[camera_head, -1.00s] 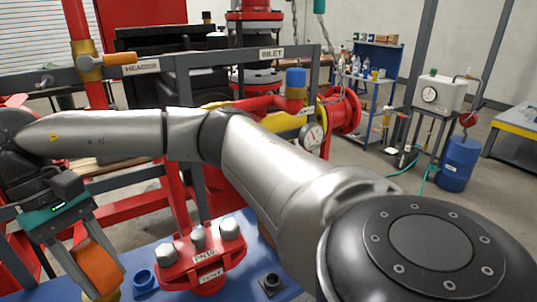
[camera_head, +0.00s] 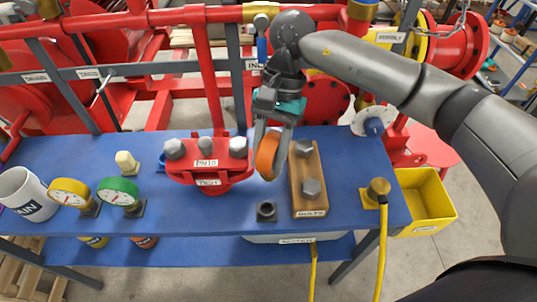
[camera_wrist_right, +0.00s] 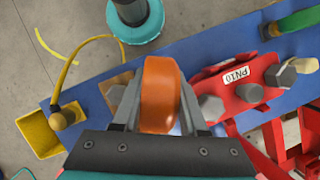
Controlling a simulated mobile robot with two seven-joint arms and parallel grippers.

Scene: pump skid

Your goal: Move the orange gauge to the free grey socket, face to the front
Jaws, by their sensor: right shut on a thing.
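My right gripper (camera_head: 272,122) is shut on the orange gauge (camera_head: 267,157) and holds it above the blue table, just right of the red flange. The gauge shows nearly edge-on; I cannot read its face. In the right wrist view the gauge (camera_wrist_right: 159,95) sits between the fingers (camera_wrist_right: 158,110). The grey socket (camera_head: 266,211) is empty on the table, in front of the gauge and apart from it. It is not clearly seen in the wrist view. A blue socket (camera_head: 162,162) is partly hidden behind the flange. My left gripper is not in view.
The red flange (camera_head: 209,165) with bolts stands left of the gauge, and a wooden bolt block (camera_head: 308,190) close to its right. Yellow (camera_head: 70,192) and green (camera_head: 118,191) gauges and a mug (camera_head: 27,195) are further left. A hose fitting (camera_head: 377,190) is at right.

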